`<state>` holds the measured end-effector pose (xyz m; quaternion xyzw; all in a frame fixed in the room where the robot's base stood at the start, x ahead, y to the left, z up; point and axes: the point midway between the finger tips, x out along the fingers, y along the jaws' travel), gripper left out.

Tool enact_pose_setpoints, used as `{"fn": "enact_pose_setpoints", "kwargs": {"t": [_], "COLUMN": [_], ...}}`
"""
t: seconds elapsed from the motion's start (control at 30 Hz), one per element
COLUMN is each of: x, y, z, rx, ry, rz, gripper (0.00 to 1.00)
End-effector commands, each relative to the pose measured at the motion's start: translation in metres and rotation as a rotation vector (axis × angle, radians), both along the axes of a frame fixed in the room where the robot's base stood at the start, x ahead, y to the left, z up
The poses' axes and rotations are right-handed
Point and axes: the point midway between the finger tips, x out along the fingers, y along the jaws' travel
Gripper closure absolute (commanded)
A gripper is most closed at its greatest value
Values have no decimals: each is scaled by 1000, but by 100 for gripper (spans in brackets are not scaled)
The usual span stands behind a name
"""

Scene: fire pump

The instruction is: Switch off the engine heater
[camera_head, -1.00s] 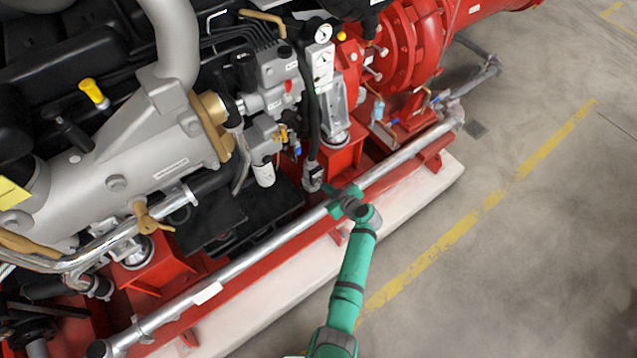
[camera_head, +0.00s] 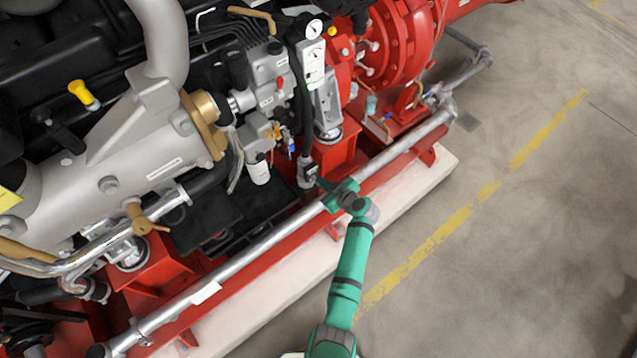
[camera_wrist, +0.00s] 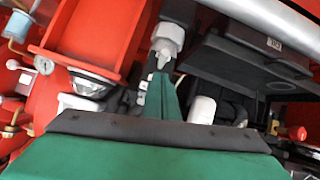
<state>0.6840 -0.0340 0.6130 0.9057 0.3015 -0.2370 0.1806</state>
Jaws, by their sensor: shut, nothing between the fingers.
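A small dark box with a pale part (camera_head: 308,172) sits at the lower end of a black hose on the near side of the engine. It may be the engine heater's switch; its label and position are too small to read. My gripper (camera_head: 322,185) is shut and empty, just right of and below this box, over the silver rail. In the wrist view my green gripper (camera_wrist: 160,84) points at a grey-white fitting (camera_wrist: 165,45), very close to its narrow end. I cannot tell whether they touch.
A silver rail (camera_head: 250,256) runs along the red base, under my gripper. A white filter (camera_head: 259,172) and a red mount block (camera_head: 335,152) flank the box. In the wrist view a red block (camera_wrist: 85,38) is close on the left. The floor at right is clear.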

Motion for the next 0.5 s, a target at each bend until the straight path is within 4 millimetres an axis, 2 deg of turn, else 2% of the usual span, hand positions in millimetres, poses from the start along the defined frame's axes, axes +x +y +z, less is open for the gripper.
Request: {"fn": "enact_pose_setpoints", "kwargs": {"t": [0.17, 0.3, 0.5], "x": [-5, -14, -51], "y": [0, -3, -33], "z": [17, 38, 33], "rx": [0, -2, 0], "ry": [-3, -2, 1], "rz": [1, -2, -12], "gripper": [100, 100, 100]}}
